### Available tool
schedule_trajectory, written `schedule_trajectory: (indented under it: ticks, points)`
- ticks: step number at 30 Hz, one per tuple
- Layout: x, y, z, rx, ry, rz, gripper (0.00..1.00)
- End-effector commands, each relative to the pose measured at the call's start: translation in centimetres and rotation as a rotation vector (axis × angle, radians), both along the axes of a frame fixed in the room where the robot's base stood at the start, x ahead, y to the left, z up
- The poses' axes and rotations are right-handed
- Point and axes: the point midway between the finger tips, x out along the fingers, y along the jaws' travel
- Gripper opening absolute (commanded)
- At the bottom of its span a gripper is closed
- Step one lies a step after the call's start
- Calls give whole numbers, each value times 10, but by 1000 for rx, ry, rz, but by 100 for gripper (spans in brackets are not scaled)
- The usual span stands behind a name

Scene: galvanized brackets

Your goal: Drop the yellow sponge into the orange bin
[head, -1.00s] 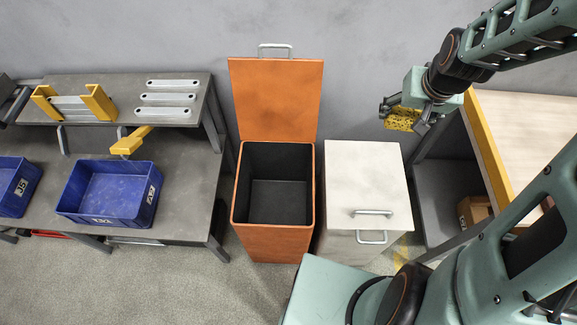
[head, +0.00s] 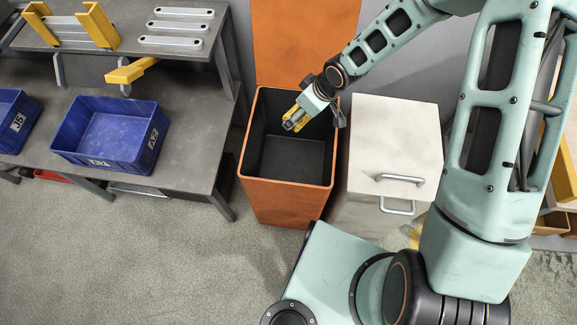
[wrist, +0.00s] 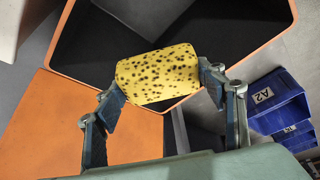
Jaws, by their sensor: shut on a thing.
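The yellow sponge (wrist: 158,74) with dark spots is pinched between the two fingers of my gripper (wrist: 160,82) in the wrist view. In the head view my gripper (head: 296,117) is over the opening of the orange bin (head: 285,191), and a little of the sponge shows there. The bin's lid (head: 300,40) stands open at the back. The bin's dark inside looks empty where I can see it. In the wrist view the bin's orange rim (wrist: 83,77) runs around behind the sponge. How far the sponge is above or below the rim I cannot tell.
A closed white bin (head: 394,140) with handles stands just right of the orange bin. On the left, a grey workbench (head: 195,150) holds blue crates (head: 110,135), metal brackets (head: 180,26) and yellow parts. The floor in front is clear.

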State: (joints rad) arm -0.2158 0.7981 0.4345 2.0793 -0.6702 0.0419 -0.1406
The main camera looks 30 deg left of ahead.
Motion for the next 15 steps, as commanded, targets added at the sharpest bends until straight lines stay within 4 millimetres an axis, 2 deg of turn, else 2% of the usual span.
schedule_trajectory:
  ticks: [8, 15]
  points:
    - [-4, 5, -18, 0, -1, 18, 42]
    - [-4, 4, -47, 0, 0, 16, 42]
